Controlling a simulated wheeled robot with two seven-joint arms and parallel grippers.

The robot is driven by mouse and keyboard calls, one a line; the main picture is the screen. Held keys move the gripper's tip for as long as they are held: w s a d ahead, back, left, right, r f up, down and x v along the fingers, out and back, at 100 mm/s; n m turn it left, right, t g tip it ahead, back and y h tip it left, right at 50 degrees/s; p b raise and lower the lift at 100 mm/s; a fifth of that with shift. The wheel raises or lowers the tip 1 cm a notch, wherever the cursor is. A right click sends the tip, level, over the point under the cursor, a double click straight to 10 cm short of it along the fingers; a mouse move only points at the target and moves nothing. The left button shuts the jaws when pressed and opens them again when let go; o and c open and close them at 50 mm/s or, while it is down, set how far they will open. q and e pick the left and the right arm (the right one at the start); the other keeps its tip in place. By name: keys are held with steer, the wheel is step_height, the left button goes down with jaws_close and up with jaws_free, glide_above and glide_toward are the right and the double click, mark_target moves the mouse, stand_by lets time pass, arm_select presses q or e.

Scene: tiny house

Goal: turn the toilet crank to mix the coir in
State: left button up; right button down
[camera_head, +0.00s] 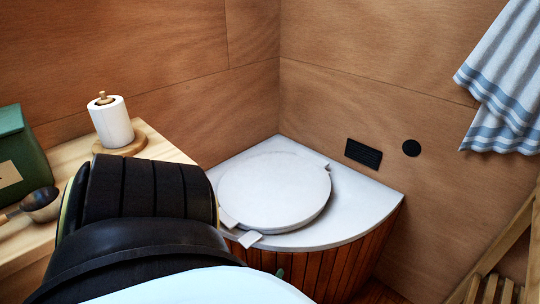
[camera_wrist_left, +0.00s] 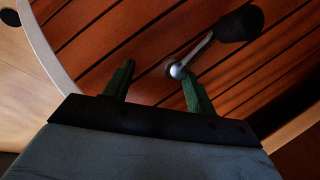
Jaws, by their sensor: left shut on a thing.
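The white toilet (camera_head: 355,205) stands in the corner, its round lid (camera_head: 275,190) down and its curved front clad in reddish wood slats. In the left wrist view the crank (camera_wrist_left: 197,50) sticks out from the slats (camera_wrist_left: 110,35), with a metal arm, a round metal end and a black knob (camera_wrist_left: 241,23) at upper right. My left gripper (camera_wrist_left: 157,76) is at the crank's metal end, its green fingers shut on the crank; the exact contact is hard to see. In the head view my left arm hides most of it. My right gripper is in neither view. No coir is visible.
A wooden counter (camera_head: 160,148) at left holds a paper roll (camera_head: 112,122), a green box (camera_head: 22,155) and a dark scoop (camera_head: 40,203). A striped towel (camera_head: 505,80) hangs at right above a wooden rack (camera_head: 500,255). Walls close in behind the toilet.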

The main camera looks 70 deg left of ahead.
arm_select(q)
steer(key=shift+w+r, duration=0.35)
steer(key=shift+f+p+v, duration=0.1)
steer(key=shift+p+v, duration=0.15)
steer(key=shift+v, duration=0.5)
steer(key=shift+f+p+v, duration=0.15)
steer(key=shift+p+v, duration=0.1)
steer(key=shift+v, duration=0.5)
steer(key=s+f+p+v, duration=0.1)
steer(key=p+v, duration=0.2)
steer(key=v, duration=1)
steer(key=shift+a, duration=0.3)
steer(key=shift+f, duration=0.1)
steer(key=shift+p, duration=0.35)
